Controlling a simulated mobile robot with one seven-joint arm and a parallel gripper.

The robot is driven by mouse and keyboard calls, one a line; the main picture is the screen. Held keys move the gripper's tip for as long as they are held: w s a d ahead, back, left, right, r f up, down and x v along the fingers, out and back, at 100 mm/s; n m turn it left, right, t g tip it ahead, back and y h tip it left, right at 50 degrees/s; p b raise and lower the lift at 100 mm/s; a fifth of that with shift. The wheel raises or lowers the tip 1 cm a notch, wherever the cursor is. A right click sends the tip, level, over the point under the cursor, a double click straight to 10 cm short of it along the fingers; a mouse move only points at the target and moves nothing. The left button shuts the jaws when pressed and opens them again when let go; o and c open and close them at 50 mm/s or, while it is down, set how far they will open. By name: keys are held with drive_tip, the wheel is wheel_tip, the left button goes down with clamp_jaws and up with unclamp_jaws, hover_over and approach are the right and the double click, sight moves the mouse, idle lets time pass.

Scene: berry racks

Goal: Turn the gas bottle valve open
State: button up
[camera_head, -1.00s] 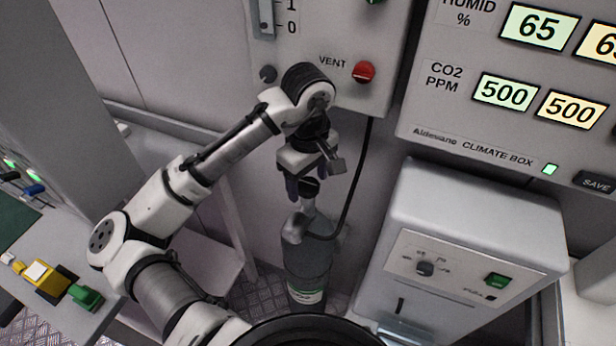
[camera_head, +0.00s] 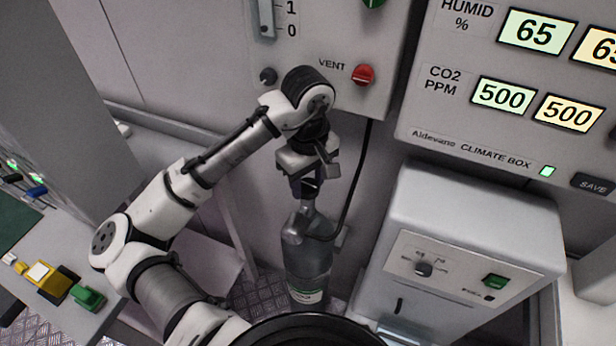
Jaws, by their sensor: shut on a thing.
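The gas bottle (camera_head: 308,262) stands upright on the floor against the wall, grey with a pale and green label near its base. Its valve stem (camera_head: 307,207) rises from the top, with a grey regulator (camera_head: 295,228) and a black hose at its shoulder. My gripper (camera_head: 304,190) points down over the bottle and is shut on the dark valve knob at the top of the stem. The fingers hide most of the knob, so how far it is turned cannot be told.
A black hose (camera_head: 354,185) runs from the bottle up the wall. A white cabinet (camera_head: 480,215) stands close on the right. A wall panel with a red VENT knob (camera_head: 363,75) is above. A bench with yellow and green blocks (camera_head: 88,297) is at left.

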drive_tip(key=m+p, duration=0.2)
drive_tip(key=m, duration=0.2)
drive_tip(key=shift+r, duration=0.15)
drive_tip(key=m+p, duration=0.1)
drive_tip(key=m, duration=0.3)
drive_tip(key=shift+m, duration=0.4)
drive_tip(key=m, duration=0.3)
drive_tip(key=shift+m, duration=0.3)
drive_tip(key=m, duration=0.4)
drive_tip(key=shift+m, duration=0.3)
drive_tip(key=m, duration=0.9)
drive_tip(key=shift+b, duration=0.4)
drive_tip(key=m+b, duration=0.1)
drive_tip(key=m, duration=0.3)
drive_tip(key=shift+m+b, duration=0.4)
drive_tip(key=shift+m, duration=1.8)
